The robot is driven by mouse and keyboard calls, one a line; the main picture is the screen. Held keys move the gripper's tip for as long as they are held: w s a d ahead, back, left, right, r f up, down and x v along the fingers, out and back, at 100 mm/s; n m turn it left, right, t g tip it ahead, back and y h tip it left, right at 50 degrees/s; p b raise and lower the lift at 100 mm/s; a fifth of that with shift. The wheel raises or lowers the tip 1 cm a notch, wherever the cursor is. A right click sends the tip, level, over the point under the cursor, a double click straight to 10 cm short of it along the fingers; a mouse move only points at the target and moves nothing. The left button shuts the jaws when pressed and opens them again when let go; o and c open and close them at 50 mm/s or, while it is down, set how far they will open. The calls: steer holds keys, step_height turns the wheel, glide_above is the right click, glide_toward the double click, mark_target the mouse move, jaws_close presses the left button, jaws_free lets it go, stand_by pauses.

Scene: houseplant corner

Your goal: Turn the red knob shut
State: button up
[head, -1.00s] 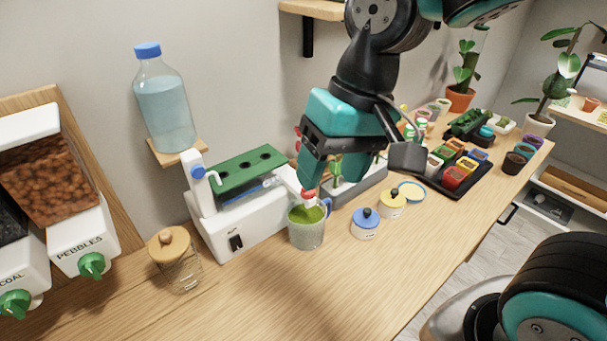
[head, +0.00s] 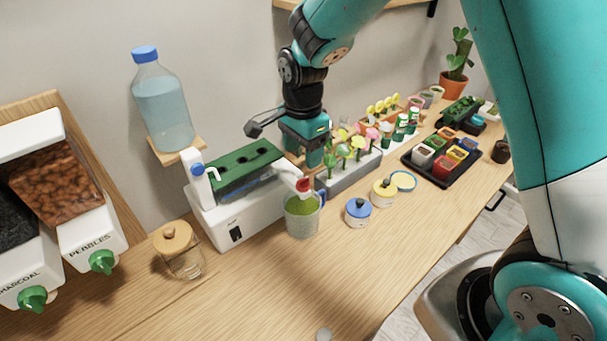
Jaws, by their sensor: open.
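The red knob (head: 303,184) sits on top of the white spout at the right end of the white unit (head: 228,215) with the green top. A clear mug (head: 302,220) with a blue handle stands under the spout and holds green contents. I cannot make out whether anything is flowing, or how the knob is turned. My gripper (head: 307,160) is open and empty, pointing down behind and above the knob. It looks apart from the knob, and its fingertips are small and partly unclear.
A blue-lidded jar (head: 358,213) and a yellow-lidded jar (head: 383,193) stand right of the mug. A grey planter (head: 348,176) with flower markers is close to my gripper. A water bottle (head: 163,105) is on a wall shelf. The front of the counter (head: 270,285) is mostly clear.

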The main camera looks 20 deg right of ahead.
mark_target(303, 179)
step_height(303, 179, down, 9)
steer(key=shift+r+p, duration=0.2)
steer(key=shift+p, duration=0.7)
steer(key=c, duration=0.9)
